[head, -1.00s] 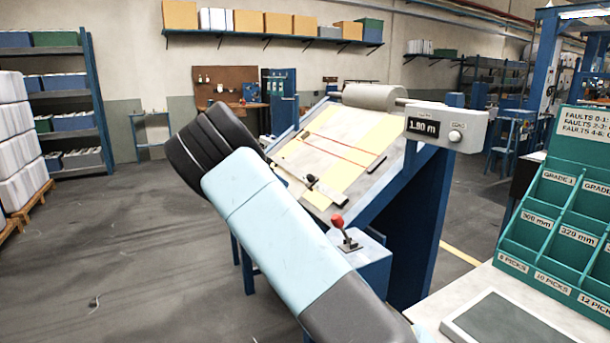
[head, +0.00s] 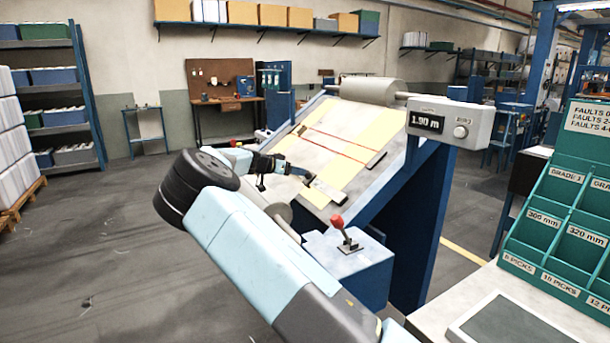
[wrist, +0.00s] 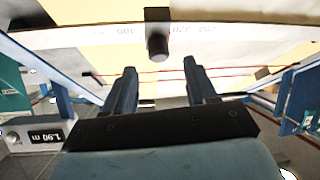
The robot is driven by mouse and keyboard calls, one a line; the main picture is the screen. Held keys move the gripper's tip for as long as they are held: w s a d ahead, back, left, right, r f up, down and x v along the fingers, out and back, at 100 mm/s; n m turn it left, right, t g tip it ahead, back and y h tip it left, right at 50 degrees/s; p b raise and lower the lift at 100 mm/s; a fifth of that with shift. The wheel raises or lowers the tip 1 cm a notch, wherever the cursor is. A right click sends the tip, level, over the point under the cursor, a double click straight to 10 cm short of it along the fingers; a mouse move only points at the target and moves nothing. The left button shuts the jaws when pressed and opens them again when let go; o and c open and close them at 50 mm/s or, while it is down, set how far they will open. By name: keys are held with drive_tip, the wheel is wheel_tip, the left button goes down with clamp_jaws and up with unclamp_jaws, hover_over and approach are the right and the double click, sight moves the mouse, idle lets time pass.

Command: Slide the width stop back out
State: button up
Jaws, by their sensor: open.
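The width stop (wrist: 157,42) shows in the wrist view as a black block with a round knob, on a pale scale strip (wrist: 205,30) with printed numbers. In the head view the strip (head: 328,191) lies along the lower edge of the sloped inspection board, and the stop is hard to make out behind my gripper. My gripper (head: 306,177) is at the lower left of the board, close to the strip. In the wrist view my gripper (wrist: 160,66) is open and empty, its two blue fingers pointing towards the stop. The knob appears between the fingertips, with no visible contact.
The sloped board (head: 335,150) carries yellowish fabric with red lines. A red-knobbed lever (head: 338,224) stands on a blue box in front of it. A display box (head: 449,122) reads 1.90 m. A green sorting rack (head: 560,210) stands at right. The floor at left is clear.

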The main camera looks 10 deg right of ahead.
sight(307, 173)
drive_tip(key=x, duration=0.6)
drive_tip(key=shift+d+f, duration=0.15)
drive_tip(key=shift+d, duration=0.1)
drive_tip(key=c, duration=1.1)
drive_tip(key=shift+w+a, duration=0.1)
clamp_jaws()
drive_tip(key=shift+a, duration=0.15)
